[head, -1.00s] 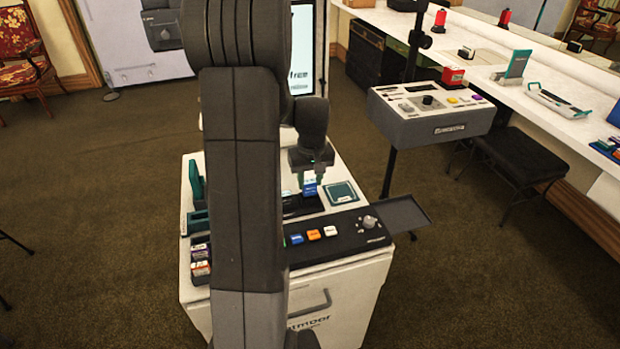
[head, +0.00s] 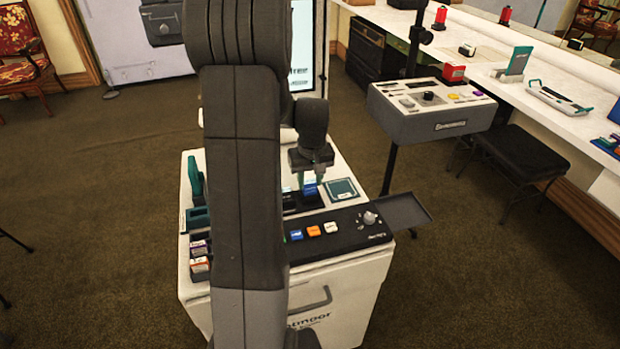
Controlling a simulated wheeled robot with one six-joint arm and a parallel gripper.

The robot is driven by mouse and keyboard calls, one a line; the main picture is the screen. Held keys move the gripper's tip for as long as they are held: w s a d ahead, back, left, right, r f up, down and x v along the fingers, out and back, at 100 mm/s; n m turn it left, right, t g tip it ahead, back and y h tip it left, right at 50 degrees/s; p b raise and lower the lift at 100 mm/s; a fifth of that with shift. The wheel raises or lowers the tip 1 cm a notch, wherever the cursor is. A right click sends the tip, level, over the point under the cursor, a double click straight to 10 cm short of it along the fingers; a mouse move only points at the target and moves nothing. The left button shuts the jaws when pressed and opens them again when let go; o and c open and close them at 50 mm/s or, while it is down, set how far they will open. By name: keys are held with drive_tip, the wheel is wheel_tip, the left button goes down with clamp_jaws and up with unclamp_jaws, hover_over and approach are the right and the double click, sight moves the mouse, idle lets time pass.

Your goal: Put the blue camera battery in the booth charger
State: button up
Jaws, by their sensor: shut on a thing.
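The blue camera battery (head: 310,189) is a small block with a pale top edge, in the head view. My gripper (head: 311,177) points down and is shut on it. The battery is upright at a black slotted unit (head: 304,205), which appears to be the booth charger, on the white booth cabinet (head: 334,286). The battery's lower end meets the dark slot in the picture; I cannot tell how deep it sits. My arm hides the left part of the black unit.
A teal-framed square pad (head: 342,191) lies right of the battery. A black control strip (head: 340,231) with coloured buttons and a knob runs in front. Several small batteries (head: 200,258) stand at the left edge. A grey side tray (head: 394,211) juts out right.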

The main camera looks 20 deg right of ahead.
idle(0.4)
drive_tip(key=shift+f+b, duration=0.35)
drive_tip(key=shift+f, duration=0.15)
drive_tip(key=o, duration=1.1)
drive_tip(key=shift+r+p, duration=2.65)
drive_tip(key=shift+r, duration=0.9)
drive_tip(key=shift+f, duration=0.2)
